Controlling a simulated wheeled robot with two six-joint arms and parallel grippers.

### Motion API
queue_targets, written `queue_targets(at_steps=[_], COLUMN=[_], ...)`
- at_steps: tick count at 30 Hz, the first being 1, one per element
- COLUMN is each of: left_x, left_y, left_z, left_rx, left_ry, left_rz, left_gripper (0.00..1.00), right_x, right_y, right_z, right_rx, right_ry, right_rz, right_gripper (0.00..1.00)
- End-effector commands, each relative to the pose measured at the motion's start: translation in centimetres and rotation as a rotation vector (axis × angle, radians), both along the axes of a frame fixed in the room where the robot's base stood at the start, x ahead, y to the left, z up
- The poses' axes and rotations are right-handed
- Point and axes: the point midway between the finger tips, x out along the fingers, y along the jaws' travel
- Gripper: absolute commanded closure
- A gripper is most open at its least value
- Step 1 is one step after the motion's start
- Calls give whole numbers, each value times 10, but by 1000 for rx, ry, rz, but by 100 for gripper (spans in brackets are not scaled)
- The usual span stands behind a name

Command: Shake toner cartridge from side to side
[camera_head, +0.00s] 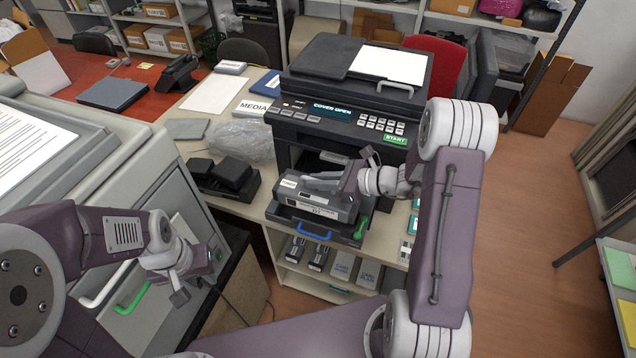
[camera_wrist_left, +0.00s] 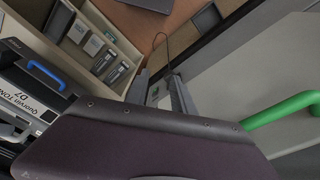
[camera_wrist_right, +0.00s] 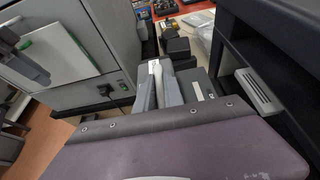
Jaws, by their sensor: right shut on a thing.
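The grey and black toner cartridge (camera_head: 322,212) lies over the pulled-out black drawer with the blue handle (camera_head: 313,235), in front of the printer (camera_head: 345,95). The printer display reads COVER OPEN. My right gripper (camera_head: 322,182) is over the cartridge and shut on its top part; its fingers show close together in the right wrist view (camera_wrist_right: 160,86). The cartridge label shows at the left edge of the left wrist view (camera_wrist_left: 22,98). My left gripper (camera_head: 192,287) is open and empty, apart from the cartridge; a gap shows between its fingers (camera_wrist_left: 162,95).
A grey machine (camera_head: 165,190) with a green handle (camera_head: 132,292) stands at left, near my left gripper. A clear plastic bag (camera_head: 240,140) and black boxes (camera_head: 225,176) lie on the table left of the printer. Shelves (camera_head: 330,280) below hold several small boxes.

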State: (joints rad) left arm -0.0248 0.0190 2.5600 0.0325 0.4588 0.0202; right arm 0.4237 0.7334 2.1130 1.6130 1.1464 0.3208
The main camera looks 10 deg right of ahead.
Motion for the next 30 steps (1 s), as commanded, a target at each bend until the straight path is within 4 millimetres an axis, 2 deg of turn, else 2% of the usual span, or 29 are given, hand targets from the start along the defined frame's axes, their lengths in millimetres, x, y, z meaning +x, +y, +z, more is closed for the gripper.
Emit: queue_targets(at_steps=[3, 11, 15, 22, 27, 30], left_x=[0, 0, 0, 0, 0, 0], left_y=[0, 0, 0, 0, 0, 0], left_z=[1, 6, 6, 5, -1, -3], left_rx=[0, 0, 0, 0, 0, 0], left_ry=[0, 0, 0, 0, 0, 0], left_rz=[0, 0, 0, 0, 0, 0], left_gripper=[70, 70, 70, 70, 70, 70], right_x=[-1, -27, -31, -28, -10, -2], right_y=[-3, -42, -46, -42, -13, -3], right_z=[1, 1, 1, 0, -1, 0], right_rx=[1, 2, 1, 1, 0, 1], right_ry=[-2, -1, -1, -2, -5, -3], right_rz=[-2, -4, -1, 3, 7, 3], right_gripper=[100, 100, 100, 100, 100, 100])
